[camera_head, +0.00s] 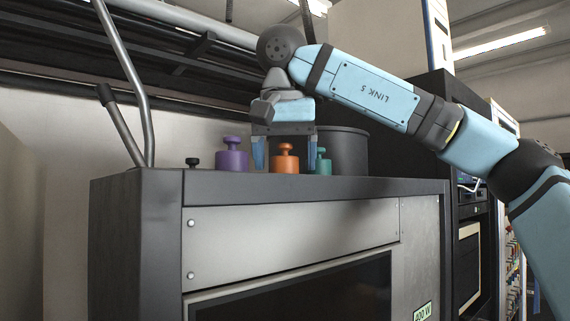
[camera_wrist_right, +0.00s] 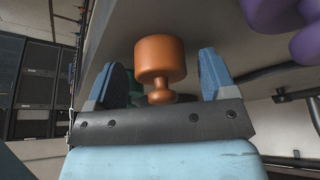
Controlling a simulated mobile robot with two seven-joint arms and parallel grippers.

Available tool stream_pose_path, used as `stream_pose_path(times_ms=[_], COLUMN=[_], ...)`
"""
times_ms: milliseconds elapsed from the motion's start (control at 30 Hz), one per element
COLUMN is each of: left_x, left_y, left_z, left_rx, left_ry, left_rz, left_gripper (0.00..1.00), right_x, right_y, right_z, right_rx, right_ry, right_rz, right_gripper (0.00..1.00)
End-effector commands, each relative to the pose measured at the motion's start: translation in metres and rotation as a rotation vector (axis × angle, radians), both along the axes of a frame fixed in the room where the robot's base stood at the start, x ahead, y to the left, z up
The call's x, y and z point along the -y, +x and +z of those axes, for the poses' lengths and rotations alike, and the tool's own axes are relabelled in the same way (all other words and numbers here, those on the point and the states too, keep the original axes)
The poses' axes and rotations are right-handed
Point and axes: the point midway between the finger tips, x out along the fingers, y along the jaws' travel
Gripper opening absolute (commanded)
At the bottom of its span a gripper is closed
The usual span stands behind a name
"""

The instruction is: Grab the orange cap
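The orange cap (camera_head: 285,160), a weight-like cylinder with a narrower knob on top, stands upright on top of the dark cabinet (camera_head: 330,188). My right gripper (camera_head: 285,160) points down over it from above, one blue finger on each side. In the right wrist view the cap (camera_wrist_right: 160,62) shows its knob between the two open fingers of the gripper (camera_wrist_right: 165,78). Gaps show between the knob and both fingers, so the gripper is not closed on it. My left gripper is not in view.
A purple weight (camera_head: 232,156) and a small black one (camera_head: 192,162) stand left of the cap. A teal weight (camera_head: 323,162) stands close on its right, partly hidden by a finger. A dark round pot (camera_head: 347,150) is behind. Metal bars (camera_head: 135,85) rise at the left.

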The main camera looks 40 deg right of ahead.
Motion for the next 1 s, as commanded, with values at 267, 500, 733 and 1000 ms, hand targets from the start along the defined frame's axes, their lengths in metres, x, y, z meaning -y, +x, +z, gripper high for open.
stream_pose_path(times_ms=[267,500,733,1000], left_x=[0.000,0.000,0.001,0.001], left_y=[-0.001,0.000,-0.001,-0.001], left_z=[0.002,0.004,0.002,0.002], left_rx=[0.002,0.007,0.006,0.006], left_ry=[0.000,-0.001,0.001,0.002], left_rz=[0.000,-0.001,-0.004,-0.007], left_gripper=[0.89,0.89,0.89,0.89], right_x=[0.000,0.000,-0.001,-0.002], right_y=[0.000,0.000,0.000,-0.001], right_z=[0.000,0.000,0.016,0.089], right_rx=[-0.001,-0.002,0.000,0.007], right_ry=[0.000,0.000,-0.001,-0.002], right_rz=[0.000,0.001,-0.001,-0.005], right_gripper=[0.26,0.25,0.25,0.25])
